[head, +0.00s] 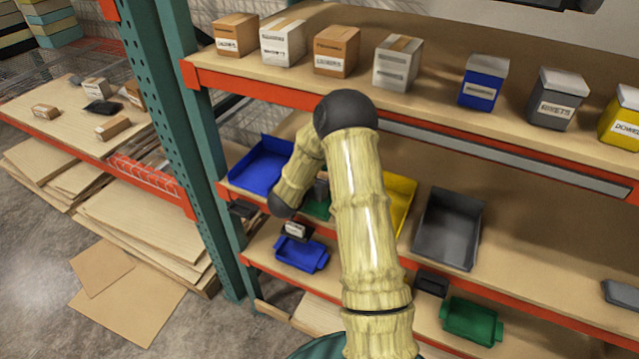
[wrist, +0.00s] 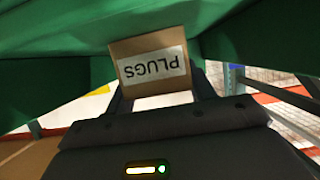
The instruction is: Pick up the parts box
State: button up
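A small brown cardboard box (wrist: 150,88) with a white label reading PLUGS shows in the wrist view, close in front of my gripper (wrist: 162,88). The black fingers are spread apart, one near each side of the box. I cannot tell whether they touch it. Green bin walls (wrist: 60,62) surround the box at the top and sides. In the head view the green bin (head: 318,207) sits on the middle shelf, mostly hidden by my arm. My gripper and the PLUGS box cannot be made out clearly there.
On the middle shelf, a blue bin (head: 262,165) stands left of the green one, with a yellow bin (head: 402,195) and a grey bin (head: 448,228) to the right. Several labelled boxes line the top shelf (head: 290,85). A teal rack post (head: 200,140) stands at the left.

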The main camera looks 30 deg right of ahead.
jog(key=shift+c, duration=0.8)
notch_tip(320, 180, up, 10)
jog(key=shift+b, duration=0.9)
jog(key=shift+w, duration=0.1)
